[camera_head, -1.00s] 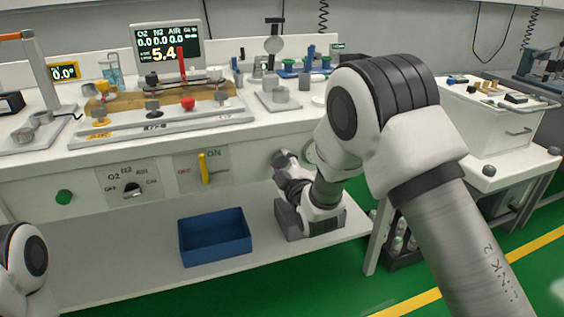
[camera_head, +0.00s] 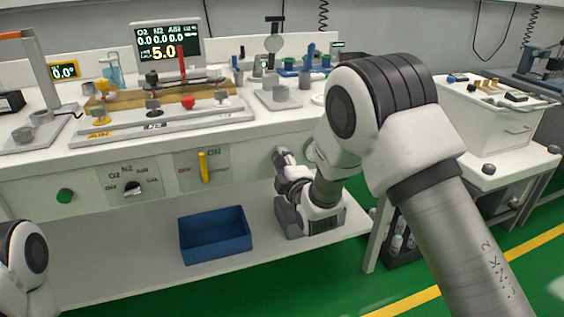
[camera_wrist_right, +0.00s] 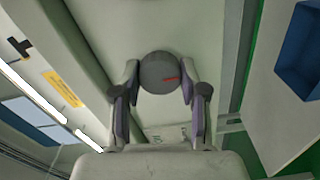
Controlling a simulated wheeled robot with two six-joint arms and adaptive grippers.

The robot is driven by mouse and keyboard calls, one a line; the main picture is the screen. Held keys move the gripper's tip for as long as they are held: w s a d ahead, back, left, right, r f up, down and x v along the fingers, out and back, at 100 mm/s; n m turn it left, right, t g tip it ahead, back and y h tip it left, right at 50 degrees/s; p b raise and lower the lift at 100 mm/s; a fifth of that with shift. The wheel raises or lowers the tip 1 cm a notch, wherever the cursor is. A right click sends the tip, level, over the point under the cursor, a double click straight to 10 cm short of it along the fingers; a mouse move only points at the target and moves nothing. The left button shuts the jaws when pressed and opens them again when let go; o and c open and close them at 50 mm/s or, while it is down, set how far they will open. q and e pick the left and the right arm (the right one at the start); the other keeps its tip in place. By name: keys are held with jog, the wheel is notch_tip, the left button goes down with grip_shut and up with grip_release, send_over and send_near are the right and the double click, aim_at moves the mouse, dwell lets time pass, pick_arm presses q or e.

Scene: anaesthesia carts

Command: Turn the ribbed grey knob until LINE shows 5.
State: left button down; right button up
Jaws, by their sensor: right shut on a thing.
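The grey knob (camera_wrist_right: 158,73), round with a red mark pointing right, sits on the pale front panel in the right wrist view. My right gripper (camera_wrist_right: 159,84) has a finger on each side of it and is shut on it. In the head view my right gripper (camera_head: 281,158) reaches up to the bench front and largely hides the knob. The display (camera_head: 166,48) at the back of the bench reads a large yellow 5.0; the small label beside it is hard to read. Above it are O2, N2 and AIR, each at 0.0. My left gripper is out of view.
A selector dial (camera_head: 133,188), a yellow lever (camera_head: 203,167) and a green button (camera_head: 65,196) are on the front panel. A blue bin (camera_head: 215,241) stands on the lower shelf. A white cart (camera_head: 492,125) stands at the right.

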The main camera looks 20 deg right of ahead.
jog(key=o, duration=1.1)
jog(key=shift+o, duration=0.2)
jog(key=s, duration=1.2)
jog(key=shift+d, duration=0.15)
